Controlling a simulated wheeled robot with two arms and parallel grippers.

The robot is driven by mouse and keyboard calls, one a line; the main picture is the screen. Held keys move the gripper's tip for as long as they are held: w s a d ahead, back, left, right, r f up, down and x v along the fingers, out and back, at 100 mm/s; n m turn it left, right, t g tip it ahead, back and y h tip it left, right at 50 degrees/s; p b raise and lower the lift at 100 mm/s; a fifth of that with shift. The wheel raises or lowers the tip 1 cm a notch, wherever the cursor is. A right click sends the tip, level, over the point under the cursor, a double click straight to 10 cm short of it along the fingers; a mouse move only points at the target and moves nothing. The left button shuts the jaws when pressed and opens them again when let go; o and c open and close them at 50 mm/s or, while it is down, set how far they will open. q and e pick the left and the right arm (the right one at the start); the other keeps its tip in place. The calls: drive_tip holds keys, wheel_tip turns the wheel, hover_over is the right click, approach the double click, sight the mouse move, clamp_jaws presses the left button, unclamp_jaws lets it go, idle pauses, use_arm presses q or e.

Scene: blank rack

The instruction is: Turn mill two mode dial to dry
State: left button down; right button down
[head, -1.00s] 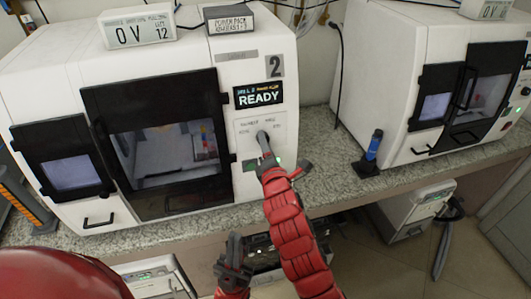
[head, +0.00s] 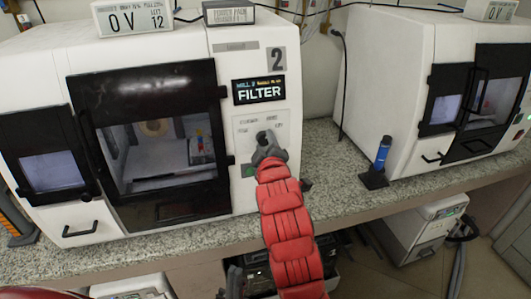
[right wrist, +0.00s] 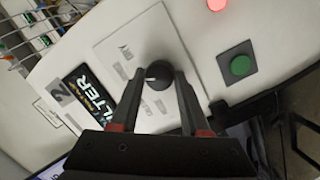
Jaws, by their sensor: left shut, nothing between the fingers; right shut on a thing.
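Mill two (head: 226,60) is the white machine marked "2" at left in the head view. Its screen (head: 259,90) reads "FILTER", which also shows on the screen in the right wrist view (right wrist: 88,97). The mode dial (right wrist: 158,75) is a round black knob on a pale panel; its white mark points left toward the screen in the wrist view. My right gripper (head: 268,148) is shut on the dial, one finger on each side (right wrist: 160,76). My left gripper (head: 232,283) is shut and empty, low in the head view and partly cut off.
A green button (right wrist: 240,66) and a red light (right wrist: 217,4) sit beside the dial panel. A second white mill (head: 385,70) stands at right, with a blue cylinder (head: 383,152) on a black stand in front.

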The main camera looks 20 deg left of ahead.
drive_tip(key=m+b, duration=0.2)
drive_tip(key=m, duration=0.1)
drive_tip(key=shift+f+m, duration=0.15)
drive_tip(key=shift+m, duration=0.15)
drive_tip(key=shift+m+g+b, duration=0.5)
drive_tip(key=shift+m+b, duration=0.7)
drive_tip(key=shift+m, duration=0.3)
drive_tip(key=shift+r, duration=0.2)
drive_tip(key=shift+c, duration=2)
unclamp_jaws()
drive_tip(key=b+v, duration=0.1)
drive_tip(key=v, duration=1.1)
